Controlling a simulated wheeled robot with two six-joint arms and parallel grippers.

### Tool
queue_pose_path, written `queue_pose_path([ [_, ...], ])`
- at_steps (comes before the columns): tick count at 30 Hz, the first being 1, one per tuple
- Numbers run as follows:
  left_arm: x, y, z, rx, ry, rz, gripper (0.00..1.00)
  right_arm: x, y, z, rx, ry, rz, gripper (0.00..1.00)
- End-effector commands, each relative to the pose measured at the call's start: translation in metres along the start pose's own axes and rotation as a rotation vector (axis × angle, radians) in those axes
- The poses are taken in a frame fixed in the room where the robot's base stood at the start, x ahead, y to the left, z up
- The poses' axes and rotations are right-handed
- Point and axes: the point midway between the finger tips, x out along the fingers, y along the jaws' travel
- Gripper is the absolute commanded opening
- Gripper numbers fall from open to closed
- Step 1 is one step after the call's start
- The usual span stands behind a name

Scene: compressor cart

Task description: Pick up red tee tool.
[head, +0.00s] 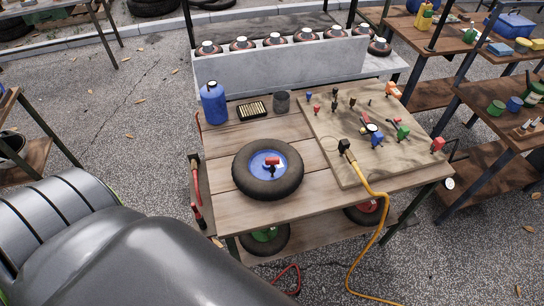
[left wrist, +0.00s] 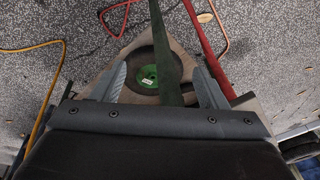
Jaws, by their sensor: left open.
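A small red tee-shaped tool (head: 271,161) stands on the blue hub of a black tyre (head: 245,187). The tyre lies flat on the wooden cart top (head: 310,202), left of the brown board. My left gripper (left wrist: 162,85) is open and empty in the left wrist view. Its two grey fingers point toward a green-hubbed wheel (left wrist: 149,74) on the cart's lower shelf, with a dark green leg crossing between them. The red tool is not in the left wrist view. Neither gripper shows in the head view.
A brown board (head: 360,175) holds several small coloured fittings. A yellow hose (head: 375,215) hangs over the front edge. A blue bottle (head: 213,103), a slotted box (head: 252,110) and a grey cup (head: 281,101) stand at the back left. A red bar (left wrist: 205,40) crosses the left wrist view.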

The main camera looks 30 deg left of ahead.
Motion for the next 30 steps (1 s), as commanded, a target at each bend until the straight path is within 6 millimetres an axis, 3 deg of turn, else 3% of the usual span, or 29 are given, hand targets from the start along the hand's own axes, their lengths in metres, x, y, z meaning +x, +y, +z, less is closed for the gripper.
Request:
queue_pose_path([
  [1,-0.028,-0.003,-0.015,0.0,0.015,-0.003,0.67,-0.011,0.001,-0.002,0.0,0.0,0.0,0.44],
  [6,-0.097,-0.009,-0.046,-0.001,0.043,-0.01,0.67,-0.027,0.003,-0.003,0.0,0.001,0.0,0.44],
  [13,-0.193,-0.015,-0.075,0.022,0.075,-0.016,0.67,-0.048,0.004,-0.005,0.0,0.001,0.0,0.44],
  [18,-0.262,-0.017,-0.102,0.172,0.091,-0.012,0.67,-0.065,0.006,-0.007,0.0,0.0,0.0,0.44],
  [23,-0.275,-0.014,-0.128,0.448,0.066,0.005,0.67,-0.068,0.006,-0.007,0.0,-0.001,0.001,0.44],
  [30,-0.266,-0.011,-0.181,0.932,0.029,0.047,0.67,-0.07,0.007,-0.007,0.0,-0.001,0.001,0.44],
])
